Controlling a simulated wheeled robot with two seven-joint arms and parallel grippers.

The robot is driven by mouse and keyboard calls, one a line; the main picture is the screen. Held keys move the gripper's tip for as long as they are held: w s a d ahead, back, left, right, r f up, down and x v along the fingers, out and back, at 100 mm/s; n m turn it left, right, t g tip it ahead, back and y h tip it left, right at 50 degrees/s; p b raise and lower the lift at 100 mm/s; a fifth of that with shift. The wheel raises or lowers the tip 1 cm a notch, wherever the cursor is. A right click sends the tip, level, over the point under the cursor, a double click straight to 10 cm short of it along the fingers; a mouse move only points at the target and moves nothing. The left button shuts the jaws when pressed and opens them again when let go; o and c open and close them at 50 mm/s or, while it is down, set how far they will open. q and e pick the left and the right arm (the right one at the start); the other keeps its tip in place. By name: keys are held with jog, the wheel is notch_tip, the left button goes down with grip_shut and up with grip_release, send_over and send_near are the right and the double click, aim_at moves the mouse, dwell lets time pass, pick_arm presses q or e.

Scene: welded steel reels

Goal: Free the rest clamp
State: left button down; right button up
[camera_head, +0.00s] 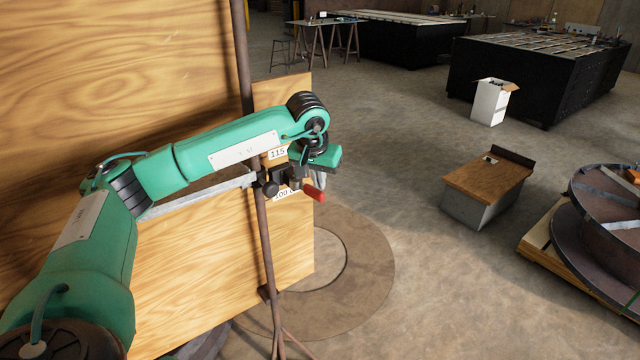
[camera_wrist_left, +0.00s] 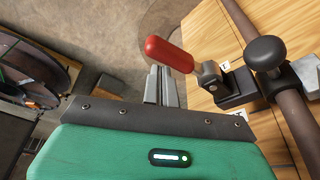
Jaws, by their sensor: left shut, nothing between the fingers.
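The rest clamp (camera_head: 270,186) sits on a rusty upright pole (camera_head: 262,225), with a dark body, a round black knob (camera_wrist_left: 265,53) and a red-handled lever (camera_head: 314,193). In the left wrist view the red handle (camera_wrist_left: 168,54) lies just beyond my fingertips, tilted. A pale metal bar (camera_head: 195,195) runs left from the clamp, partly behind my arm. My left gripper (camera_head: 320,178) is beside the clamp, above the red handle. Its fingers (camera_wrist_left: 160,86) are shut and empty; I cannot tell whether they touch the handle. My right gripper is not in view.
A large plywood panel (camera_head: 215,265) with labels, one reading 115 (camera_head: 278,153), stands behind the pole. A steel reel (camera_head: 595,215) on a pallet, a wood-topped box (camera_head: 487,180) and a white bin (camera_head: 490,102) stand right. The floor between is clear.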

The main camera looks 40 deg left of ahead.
pick_arm(q)
jog(key=a+b+v, duration=0.1)
jog(key=b+v, duration=0.1)
jog(key=v, duration=1)
jog(key=shift+d+r, duration=0.25)
jog(key=shift+d, duration=0.25)
jog(key=shift+f, duration=0.15)
